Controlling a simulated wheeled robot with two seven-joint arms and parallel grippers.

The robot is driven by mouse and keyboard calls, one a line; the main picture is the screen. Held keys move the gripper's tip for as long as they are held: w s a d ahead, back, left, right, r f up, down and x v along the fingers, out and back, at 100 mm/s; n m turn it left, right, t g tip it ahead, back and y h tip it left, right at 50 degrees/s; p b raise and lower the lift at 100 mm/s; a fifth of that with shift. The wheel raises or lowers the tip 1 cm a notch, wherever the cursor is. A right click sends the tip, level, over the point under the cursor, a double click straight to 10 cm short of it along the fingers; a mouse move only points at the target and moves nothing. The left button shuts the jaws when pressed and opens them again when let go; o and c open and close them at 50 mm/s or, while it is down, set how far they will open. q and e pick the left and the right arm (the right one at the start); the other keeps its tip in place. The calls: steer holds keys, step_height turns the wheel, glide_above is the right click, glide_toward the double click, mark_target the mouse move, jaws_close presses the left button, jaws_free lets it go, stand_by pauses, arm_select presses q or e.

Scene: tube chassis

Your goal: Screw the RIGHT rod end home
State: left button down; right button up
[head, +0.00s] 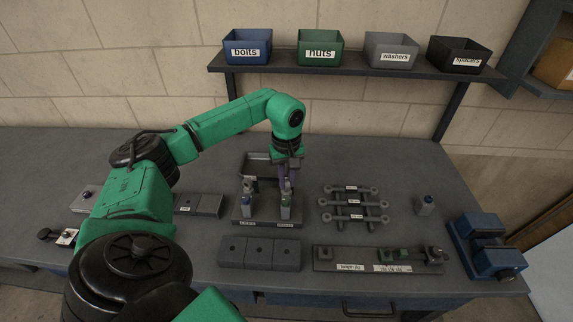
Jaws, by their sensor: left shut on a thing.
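A dark fixture (265,220) stands mid-bench with two upright posts and small labels along its front edge. The left post (247,203) carries a light metal piece on top. The right post (285,209) has a small light rod end (287,187) at its top. My left gripper (286,178) points straight down over the right post and is shut on this rod end. The fingers partly hide it, and its thread cannot be made out. My right gripper is not in view.
A dark block (259,253) sits in front. Labelled bins stand on the shelf (350,68) behind. The back right bench is clear.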

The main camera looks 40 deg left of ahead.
arm_select(q)
steer(key=shift+r, duration=0.1)
steer(key=m, duration=0.4)
steer(key=shift+m, duration=0.3)
steer(key=m, duration=0.5)
steer(key=shift+m+b, duration=0.4)
steer(key=c, duration=0.8)
jaws_free()
